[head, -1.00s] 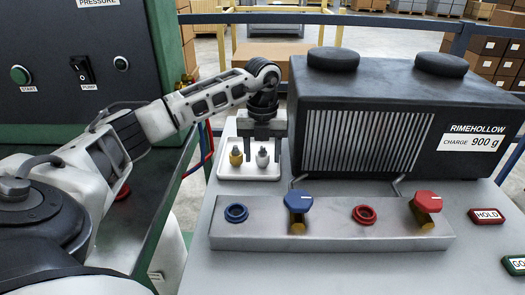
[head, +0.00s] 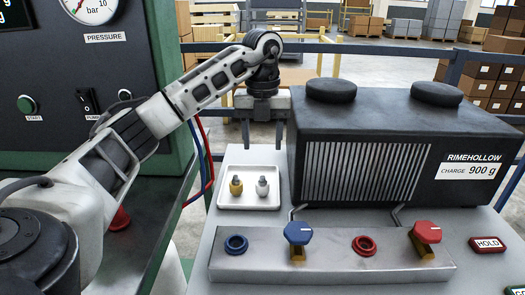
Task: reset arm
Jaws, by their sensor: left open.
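My left gripper (head: 262,122) points down with its jaws open and empty. It is above and behind the small white tray (head: 230,201), left of the black Rimehollow unit (head: 385,140). A brass-coloured fitting (head: 236,187) and a grey metal fitting (head: 262,187) stand side by side in the tray, clear of the gripper. The grey manifold bar (head: 330,265) in front carries a blue valve knob (head: 298,233) and a red valve knob (head: 427,232). It also has a blue port ring (head: 236,244) and a red port ring (head: 364,245). My right gripper is not in view.
A machine panel with a pressure gauge (head: 92,8), a green start button (head: 28,106) and a pump switch (head: 87,102) stands at the left. Red and blue hoses (head: 206,150) hang beside it. A red HOLD button (head: 488,244) sits at the right. Blue rails run behind.

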